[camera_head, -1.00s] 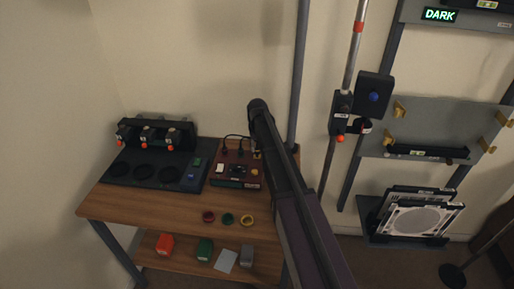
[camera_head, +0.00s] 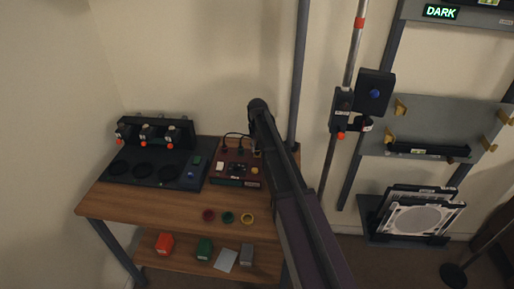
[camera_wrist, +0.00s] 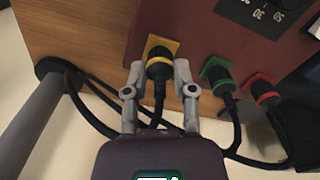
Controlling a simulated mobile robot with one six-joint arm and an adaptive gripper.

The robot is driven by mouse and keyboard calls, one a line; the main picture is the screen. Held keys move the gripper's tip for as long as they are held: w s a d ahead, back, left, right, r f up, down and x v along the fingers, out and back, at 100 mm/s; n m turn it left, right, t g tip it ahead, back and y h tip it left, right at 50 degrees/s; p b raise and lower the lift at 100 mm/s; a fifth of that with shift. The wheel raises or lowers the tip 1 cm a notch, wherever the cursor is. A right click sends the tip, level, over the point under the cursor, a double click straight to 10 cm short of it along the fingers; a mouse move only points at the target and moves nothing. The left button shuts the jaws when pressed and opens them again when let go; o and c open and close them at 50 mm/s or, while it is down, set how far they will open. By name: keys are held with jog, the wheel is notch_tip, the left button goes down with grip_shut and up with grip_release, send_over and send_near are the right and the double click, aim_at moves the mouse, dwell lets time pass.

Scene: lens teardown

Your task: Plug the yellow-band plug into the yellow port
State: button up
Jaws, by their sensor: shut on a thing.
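In the wrist view, the black plug with a yellow band (camera_wrist: 159,64) sits between the two grey fingers of my gripper (camera_wrist: 160,70), which are shut on it. The plug's black nose overlaps the square yellow port (camera_wrist: 165,43) on the side of the dark red box (camera_wrist: 215,25). I cannot tell how deep the nose is in the port. A black cable hangs from the plug's back end. In the head view, the red box (camera_head: 240,171) stands on the wooden table, and my arm hides my gripper and the plug.
Beside the yellow port, a green-band plug (camera_wrist: 218,77) and a red-band plug (camera_wrist: 263,92) sit at their ports, with cables looping below. A grey post (camera_wrist: 30,125) stands at the left. In the head view, several rings lie in front of the box, including a yellow ring (camera_head: 248,218).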

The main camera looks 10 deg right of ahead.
jog(key=shift+f, duration=0.1)
jog(key=o, duration=1)
